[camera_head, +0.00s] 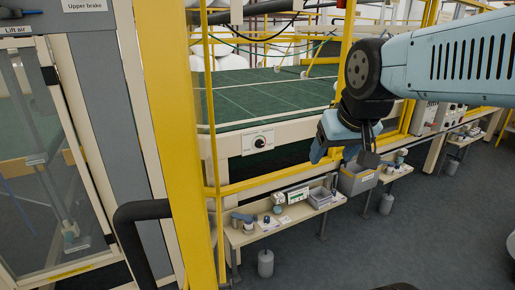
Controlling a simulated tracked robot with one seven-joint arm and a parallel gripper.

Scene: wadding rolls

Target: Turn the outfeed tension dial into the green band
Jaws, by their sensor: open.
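A dial with a dark round knob (259,142) sits on a small white plate on the cream front rail of the green-topped machine, near the middle of the view. The plate's lettering and any green band are too small to make out, so I cannot tell where the knob points. My gripper (345,156) hangs to the right of the dial, apart from it, below my pale blue arm. It is open, and I see nothing held in it. A grey bin (357,182) is behind and below it in the picture.
A yellow post (180,130) stands left of the dial, and a yellow rail (262,181) runs below it. Low cream benches (238,236) hold small items and boxes. A black curved tube (130,222) is at lower left. Dark floor at right is mostly clear.

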